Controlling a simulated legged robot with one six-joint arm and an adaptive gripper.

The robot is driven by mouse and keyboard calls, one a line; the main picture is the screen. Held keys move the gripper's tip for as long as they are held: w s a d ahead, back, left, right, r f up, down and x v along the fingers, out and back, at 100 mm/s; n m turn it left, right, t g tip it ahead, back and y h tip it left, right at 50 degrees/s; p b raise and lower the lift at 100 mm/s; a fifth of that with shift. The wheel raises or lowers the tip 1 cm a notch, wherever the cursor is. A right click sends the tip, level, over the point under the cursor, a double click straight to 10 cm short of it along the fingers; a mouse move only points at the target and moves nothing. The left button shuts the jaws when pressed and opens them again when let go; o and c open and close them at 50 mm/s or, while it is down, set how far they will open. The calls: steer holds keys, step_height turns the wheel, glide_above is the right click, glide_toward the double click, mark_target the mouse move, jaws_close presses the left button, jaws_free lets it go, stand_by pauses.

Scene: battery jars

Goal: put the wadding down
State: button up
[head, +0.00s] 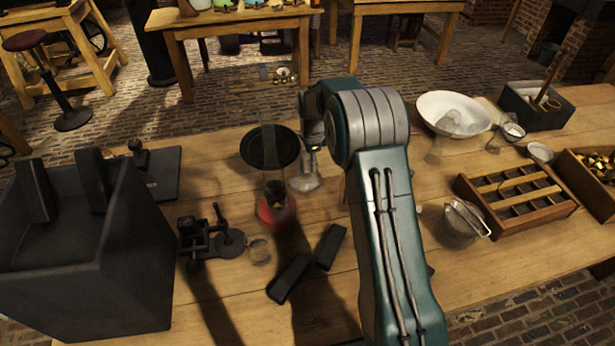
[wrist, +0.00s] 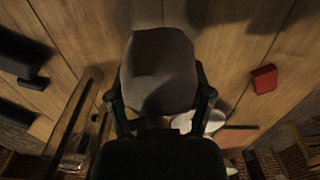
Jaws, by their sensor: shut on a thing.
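The wadding (wrist: 158,68) is a rounded dark grey lump in the wrist view. My gripper (wrist: 158,98) has a finger on each side of it and is shut on it. Bare table boards show around and beyond the wadding. In the head view a pale grey lump (head: 305,183), which looks like the wadding, shows just below the end of my arm. My fingers are too small and dark to make out there. I cannot tell whether the wadding touches the table.
A clear glass column with a red base (head: 277,212) stands close left of the lump. Two black blocks (head: 288,278) (head: 331,246) lie nearer. A large dark box (head: 110,250) stands left. Right are a white basin (head: 452,110), metal pail (head: 463,222) and divided wooden tray (head: 515,205).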

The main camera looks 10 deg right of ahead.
mark_target(310, 180)
steer(key=shift+d+f, duration=0.2)
steer(key=shift+f, duration=0.85)
steer(key=f, duration=0.2)
steer(key=a+f, duration=0.1)
steer(key=shift+f, duration=0.4)
steer(key=shift+d, duration=0.2)
steer(key=o, duration=1.1)
steer(key=shift+d, duration=0.1)
steer(key=shift+r, duration=0.1)
step_height(310, 180, up, 12)
